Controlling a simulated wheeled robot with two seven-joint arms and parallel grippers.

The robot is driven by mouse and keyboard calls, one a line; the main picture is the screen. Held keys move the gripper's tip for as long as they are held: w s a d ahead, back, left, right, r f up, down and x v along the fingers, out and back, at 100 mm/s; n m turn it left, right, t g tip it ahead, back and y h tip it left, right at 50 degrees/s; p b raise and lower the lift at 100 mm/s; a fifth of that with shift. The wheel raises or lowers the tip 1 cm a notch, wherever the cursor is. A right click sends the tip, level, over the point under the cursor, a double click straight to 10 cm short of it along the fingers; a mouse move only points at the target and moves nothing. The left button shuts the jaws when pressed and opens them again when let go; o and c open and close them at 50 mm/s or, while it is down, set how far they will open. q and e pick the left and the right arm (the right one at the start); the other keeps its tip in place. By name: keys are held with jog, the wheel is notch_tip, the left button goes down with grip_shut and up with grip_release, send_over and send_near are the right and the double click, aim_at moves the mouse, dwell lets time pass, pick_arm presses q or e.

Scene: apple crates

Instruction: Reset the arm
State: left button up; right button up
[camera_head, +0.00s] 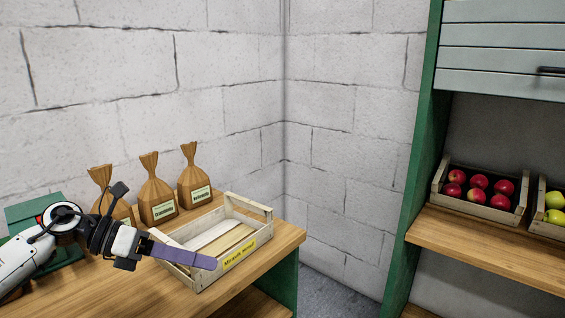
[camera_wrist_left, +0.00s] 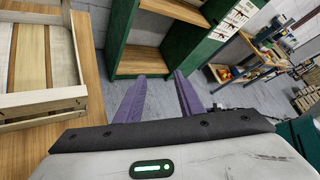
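My left gripper (camera_head: 212,262) reaches in from the left in the head view, over the near side of the wooden table and in front of an empty slatted crate. In the left wrist view its two purple fingers (camera_wrist_left: 162,92) stand apart with nothing between them, so it is open and empty. The crate (camera_head: 240,256) has a yellow label and also shows at the left of the wrist view (camera_wrist_left: 40,103). My right gripper is in neither view.
Several brown paper bags (camera_head: 158,205) stand along the table's back edge. A crate of red apples (camera_head: 483,211) and a crate of green-yellow apples (camera_head: 543,229) sit on the green-framed shelf (camera_head: 470,243) at right. A gap of floor separates table and shelf.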

pick_arm(q)
jog(key=s+d+f+n+t+h, duration=0.3)
jog(key=d+f+n+t, duration=0.55)
jog(key=n, duration=0.85)
jog(key=s+a+f+n+t+y, duration=0.1)
jog(key=s+a+f+n+y, duration=0.3)
jog(key=f+n, duration=0.5)
jog(key=s+a+f+n+t+y, duration=0.1)
jog(key=s+f+n+y, duration=0.4)
jog(key=f+n+y, duration=0.3)
jog(key=s+a+f+n+g, duration=0.1)
jog(key=s+f+n+g, duration=0.1)
jog(key=s+f, duration=0.4)
jog(key=s+a+f+n+g+y, duration=0.1)
jog(key=s+f+n, duration=0.4)
jog(key=s, duration=0.5)
jog(key=shift+a+f+g, duration=0.4)
jog(key=shift+a+g, duration=0.05)
jog(key=shift+g, duration=0.8)
